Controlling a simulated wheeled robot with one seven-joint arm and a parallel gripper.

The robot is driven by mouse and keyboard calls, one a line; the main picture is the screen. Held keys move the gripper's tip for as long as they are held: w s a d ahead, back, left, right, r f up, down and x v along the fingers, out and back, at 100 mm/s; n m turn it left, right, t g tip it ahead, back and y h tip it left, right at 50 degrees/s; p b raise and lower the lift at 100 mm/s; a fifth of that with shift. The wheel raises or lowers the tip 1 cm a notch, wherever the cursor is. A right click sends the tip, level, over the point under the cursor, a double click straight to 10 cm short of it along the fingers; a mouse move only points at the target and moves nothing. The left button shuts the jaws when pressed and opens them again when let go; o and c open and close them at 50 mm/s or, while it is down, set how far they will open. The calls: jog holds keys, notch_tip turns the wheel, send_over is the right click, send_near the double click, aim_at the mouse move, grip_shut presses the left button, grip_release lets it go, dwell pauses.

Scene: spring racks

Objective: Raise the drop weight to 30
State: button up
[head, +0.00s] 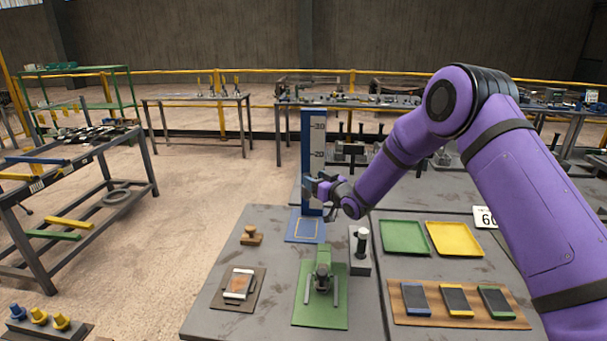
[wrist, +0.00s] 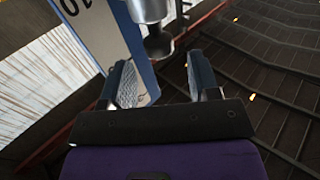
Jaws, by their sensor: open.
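The blue drop column (head: 307,135) stands upright on a blue base (head: 305,228), with a pale scale reading 30 near its top and 20 lower down. In the wrist view its face (wrist: 97,25) shows the number 10. A grey metal piece with a round end (wrist: 150,12), perhaps the drop weight, is just ahead of my fingers, roughly between their lines. My gripper (head: 320,188) is in front of the column below the 20 mark and hides part of it. In the wrist view my gripper (wrist: 160,68) is open, with nothing seen clamped between the fingers.
A green press-like fixture (head: 322,312), a wooden stamp (head: 251,236) and a black-handled post (head: 361,245) stand near the column. A green tray (head: 404,237) and a yellow tray (head: 454,239) lie to the right. A rack (head: 85,205) stands at left beyond open floor.

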jog(key=x, duration=0.6)
jog(key=shift+w, duration=0.1)
